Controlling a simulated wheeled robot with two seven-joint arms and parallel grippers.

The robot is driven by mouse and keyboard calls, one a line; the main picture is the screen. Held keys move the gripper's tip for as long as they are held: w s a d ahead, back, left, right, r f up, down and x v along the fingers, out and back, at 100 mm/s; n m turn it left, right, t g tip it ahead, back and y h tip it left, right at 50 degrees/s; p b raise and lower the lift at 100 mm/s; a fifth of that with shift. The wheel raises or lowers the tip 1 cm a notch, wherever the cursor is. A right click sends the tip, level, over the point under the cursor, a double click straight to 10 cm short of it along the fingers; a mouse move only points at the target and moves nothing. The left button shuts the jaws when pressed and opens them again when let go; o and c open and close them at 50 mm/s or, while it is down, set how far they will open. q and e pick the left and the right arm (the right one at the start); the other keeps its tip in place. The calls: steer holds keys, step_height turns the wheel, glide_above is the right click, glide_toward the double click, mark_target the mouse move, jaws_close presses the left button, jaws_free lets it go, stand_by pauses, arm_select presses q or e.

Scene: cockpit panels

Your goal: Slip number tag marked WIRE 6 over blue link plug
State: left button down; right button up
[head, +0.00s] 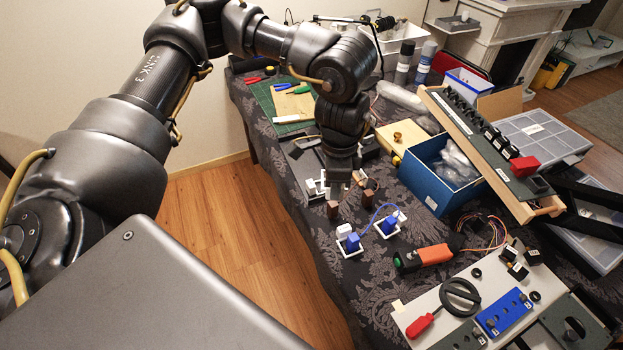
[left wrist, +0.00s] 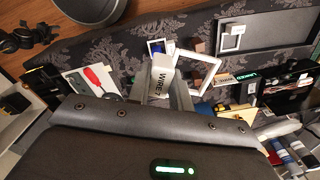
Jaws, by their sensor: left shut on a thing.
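My left gripper (head: 340,188) points down above the dark patterned cloth and is shut on a white number tag (left wrist: 160,80). The print on it looks like WIRE 7 in the left wrist view, though the digit is small. A square white frame (left wrist: 207,76) shows close beside it; I cannot tell if they are joined. My right gripper is not in view.
An orange-black tool (head: 430,256) lies right of the plugs. A blue box (head: 428,178) and a tilted panel (head: 490,140) stand farther right. A grey board (head: 432,305) with a red-handled tool lies in front.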

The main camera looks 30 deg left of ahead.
arm_select(q)
steer(key=w+f+m, duration=0.1)
steer(key=w+f+m+p, duration=0.1)
steer(key=w, duration=0.1)
steer(key=w+f+m, duration=0.1)
steer(key=m, duration=0.1)
steer(key=shift+w+d+p, duration=0.15)
steer(key=shift+w+p, duration=0.1)
steer(key=shift+p, duration=0.1)
steer(key=w+a+f+m+p, duration=0.2)
steer(key=a+f+m, duration=0.6)
steer(key=f, duration=0.2)
steer(key=shift+w+f+p, duration=0.3)
steer(key=shift+w+p, duration=0.05)
steer(key=shift+w, duration=0.05)
steer(key=shift+f, duration=0.2)
steer(key=shift+d+f+b, duration=0.1)
steer(key=shift+f+b, duration=4.25)
steer(key=shift+f, duration=0.85)
